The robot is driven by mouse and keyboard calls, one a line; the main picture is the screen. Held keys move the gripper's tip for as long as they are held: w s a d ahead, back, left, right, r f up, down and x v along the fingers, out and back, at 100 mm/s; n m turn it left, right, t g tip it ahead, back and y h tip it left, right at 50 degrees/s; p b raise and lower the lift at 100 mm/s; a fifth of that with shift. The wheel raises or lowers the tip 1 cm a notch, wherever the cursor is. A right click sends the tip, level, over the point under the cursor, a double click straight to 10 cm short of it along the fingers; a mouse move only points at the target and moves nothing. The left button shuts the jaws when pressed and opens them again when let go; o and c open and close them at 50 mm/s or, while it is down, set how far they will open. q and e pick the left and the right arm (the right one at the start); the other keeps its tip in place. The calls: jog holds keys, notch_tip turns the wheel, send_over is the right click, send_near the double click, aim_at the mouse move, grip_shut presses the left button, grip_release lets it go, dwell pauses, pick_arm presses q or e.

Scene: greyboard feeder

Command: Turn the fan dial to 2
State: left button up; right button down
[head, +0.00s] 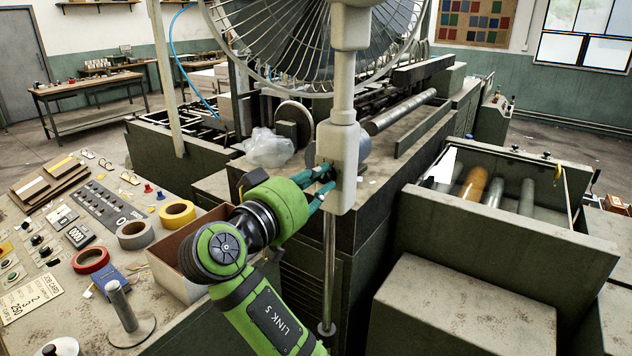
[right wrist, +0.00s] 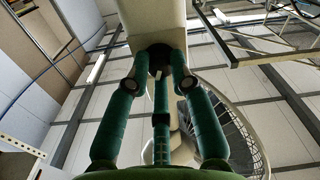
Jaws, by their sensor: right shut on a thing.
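The fan (head: 310,45) stands on a pole, with a pale control housing (head: 338,145) on the pole below its wire cage. The dark round fan dial (right wrist: 160,54) is on the housing's face. My right gripper (head: 328,182) comes up from below left, with its green fingers at the housing. In the right wrist view its fingers (right wrist: 160,72) close around the dial from both sides. The fingers partly cover the dial, and I cannot read its number or pointer. My left gripper is not in view.
A worn control panel (head: 100,215) at left holds tape rolls (head: 177,213), buttons and a metal spindle (head: 122,305). An open cardboard box (head: 180,262) sits beside my right arm. Dark green machinery (head: 480,240) fills the right and the area behind the pole.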

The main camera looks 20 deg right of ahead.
jog(key=shift+r, duration=0.35)
jog(key=c, duration=1.1)
grip_release()
jog(key=shift+f, duration=0.1)
notch_tip(320, 180, up, 10)
